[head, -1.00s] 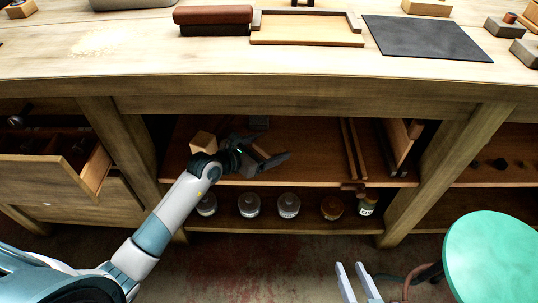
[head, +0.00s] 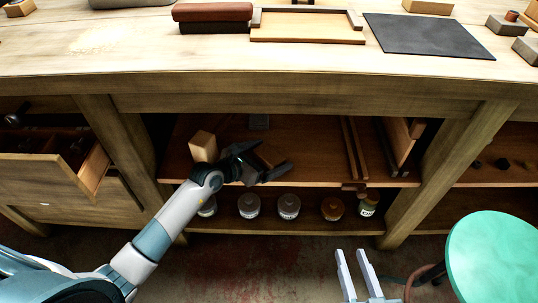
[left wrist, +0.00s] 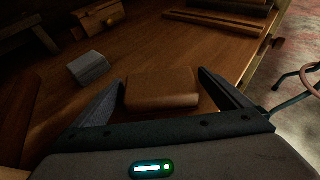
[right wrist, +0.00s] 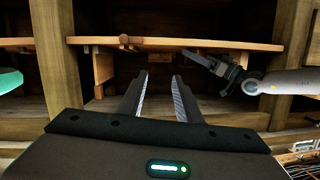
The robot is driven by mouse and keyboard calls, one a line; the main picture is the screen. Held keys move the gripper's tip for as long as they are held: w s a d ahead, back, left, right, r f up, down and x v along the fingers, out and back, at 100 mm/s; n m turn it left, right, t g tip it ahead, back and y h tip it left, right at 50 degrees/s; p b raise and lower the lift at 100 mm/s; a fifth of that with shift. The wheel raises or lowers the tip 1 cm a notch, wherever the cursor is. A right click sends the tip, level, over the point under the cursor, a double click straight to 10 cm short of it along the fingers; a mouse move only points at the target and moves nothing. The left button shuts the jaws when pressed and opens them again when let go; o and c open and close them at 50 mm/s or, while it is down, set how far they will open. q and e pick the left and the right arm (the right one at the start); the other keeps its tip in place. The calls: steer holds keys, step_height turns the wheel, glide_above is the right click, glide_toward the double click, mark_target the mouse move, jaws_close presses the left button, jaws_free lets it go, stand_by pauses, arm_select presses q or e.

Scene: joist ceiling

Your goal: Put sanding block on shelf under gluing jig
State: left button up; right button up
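A brown block, which looks like the sanding block (left wrist: 162,88), lies on the upper shelf (head: 315,165) under the bench top. In the left wrist view it sits between the spread fingers of my left gripper (left wrist: 160,78), with a gap visible at its right side. In the head view my left gripper (head: 268,171) is at the shelf's front and partly hides the block. A shallow wooden frame, likely the gluing jig (head: 307,38), stands on the bench top above. My right gripper (head: 355,255) is open and empty, low in front of the bench.
A wooden block (head: 203,147) and a grey block (head: 259,121) stand on the same shelf, with wooden strips (head: 352,148) to the right. Several jars (head: 289,207) stand on the shelf below. An open drawer (head: 50,170) is left; a green stool (head: 490,255) is right.

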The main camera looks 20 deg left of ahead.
arm_select(q)
steer(key=shift+r, duration=0.2)
arm_select(e)
steer(key=shift+f, duration=0.1)
arm_select(q)
steer(key=p+v, duration=0.2)
steer(key=v, duration=1)
steer(key=shift+f, duration=0.1)
arm_select(e)
step_height(320, 180, down, 6)
steer(key=s+d+g+h, duration=0.1)
steer(key=s+d+g, duration=0.1)
steer(key=s+g, duration=0.1)
steer(key=shift+d+g, duration=0.15)
steer(key=shift+g, duration=0.35)
